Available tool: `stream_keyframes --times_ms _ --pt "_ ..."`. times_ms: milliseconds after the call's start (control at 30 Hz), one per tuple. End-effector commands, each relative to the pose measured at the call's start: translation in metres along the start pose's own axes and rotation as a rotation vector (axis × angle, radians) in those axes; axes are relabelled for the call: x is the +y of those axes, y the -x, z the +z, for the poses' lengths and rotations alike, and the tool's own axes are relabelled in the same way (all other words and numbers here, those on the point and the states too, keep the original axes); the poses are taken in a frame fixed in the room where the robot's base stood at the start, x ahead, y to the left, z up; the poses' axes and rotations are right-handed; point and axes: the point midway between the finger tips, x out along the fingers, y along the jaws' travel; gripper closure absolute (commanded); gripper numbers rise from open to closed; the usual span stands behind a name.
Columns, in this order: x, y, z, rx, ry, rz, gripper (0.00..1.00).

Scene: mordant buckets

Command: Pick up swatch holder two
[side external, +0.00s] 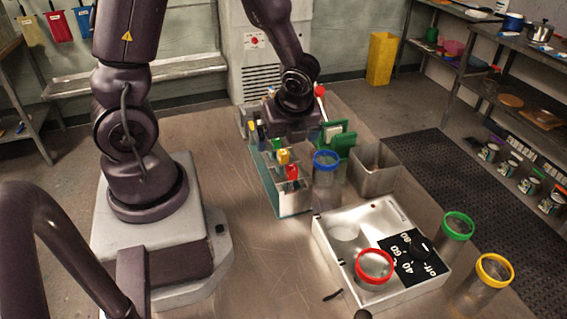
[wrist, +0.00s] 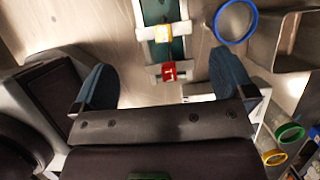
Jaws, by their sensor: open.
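A long rack (side external: 293,204) with pale walls and a green inside holds several swatch holders with coloured blocks. A yellow-block holder (side external: 284,156) and a red-block holder (side external: 292,172) stand at its near end. In the wrist view, the yellow block (wrist: 163,33) and red block (wrist: 169,71) sit on white bars across the rack. Their marks are too small to read surely, so I cannot tell which is holder two. My gripper (wrist: 165,80) is open and empty above the rack; the red block shows between its spread fingertips. My wrist hides the rack's far end in the side view.
A blue-rimmed jar (side external: 326,160) and an open metal bin (side external: 375,165) stand right of the rack. A white heater box (side external: 330,255) with a red-rimmed jar (side external: 374,266) is in front. Green-rimmed (side external: 458,226) and yellow-rimmed (side external: 494,270) jars stand farther right. The table left of the rack is clear.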

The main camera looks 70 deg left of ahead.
Motion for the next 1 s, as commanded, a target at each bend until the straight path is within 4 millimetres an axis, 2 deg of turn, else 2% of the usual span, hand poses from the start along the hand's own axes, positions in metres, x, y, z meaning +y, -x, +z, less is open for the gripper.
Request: stream_keyframes --times_ms 100,367,633,967,1000 --pt "0.000 -0.016 -0.001 0.000 -0.001 0.002 0.00" --pt "-0.001 -0.034 0.000 0.000 0.000 0.002 0.00" --pt "-0.004 -0.069 0.001 -0.001 0.001 0.002 0.00" --pt "-0.004 -0.076 0.001 0.000 0.003 -0.001 0.00" --pt "-0.004 -0.076 0.001 0.000 0.003 -0.001 0.05"
